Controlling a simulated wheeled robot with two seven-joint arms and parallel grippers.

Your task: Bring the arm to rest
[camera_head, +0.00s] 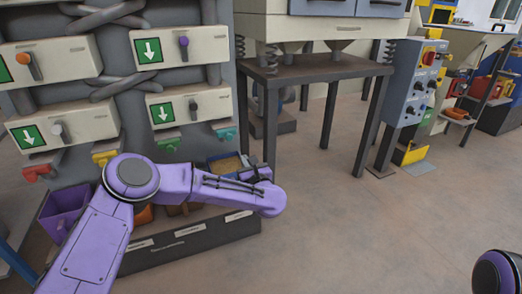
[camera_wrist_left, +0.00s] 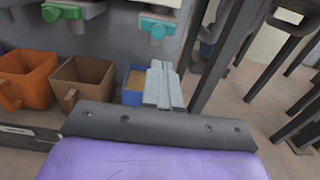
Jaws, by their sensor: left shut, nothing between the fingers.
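My left arm comes in from the lower left in the head view, bent at the elbow. Its gripper (camera_head: 258,174) is mostly hidden behind the purple wrist, in front of the bin rack. In the left wrist view the left gripper's fingers (camera_wrist_left: 163,86) are together with nothing between them. They appear over or in front of the blue bin (camera_wrist_left: 133,88); the gap to it is hard to judge. Only a dark and purple part of my right arm shows at the lower right of the head view. The right gripper is out of frame.
The filler panel with spouts (camera_head: 167,141) stands behind the bin rack (camera_head: 190,243). The rack holds a purple bin (camera_head: 62,212); orange (camera_wrist_left: 28,78) and brown (camera_wrist_left: 84,82) bins show too. A steel stand (camera_head: 315,68) and control box (camera_head: 412,85) stand right. Open floor lies in front.

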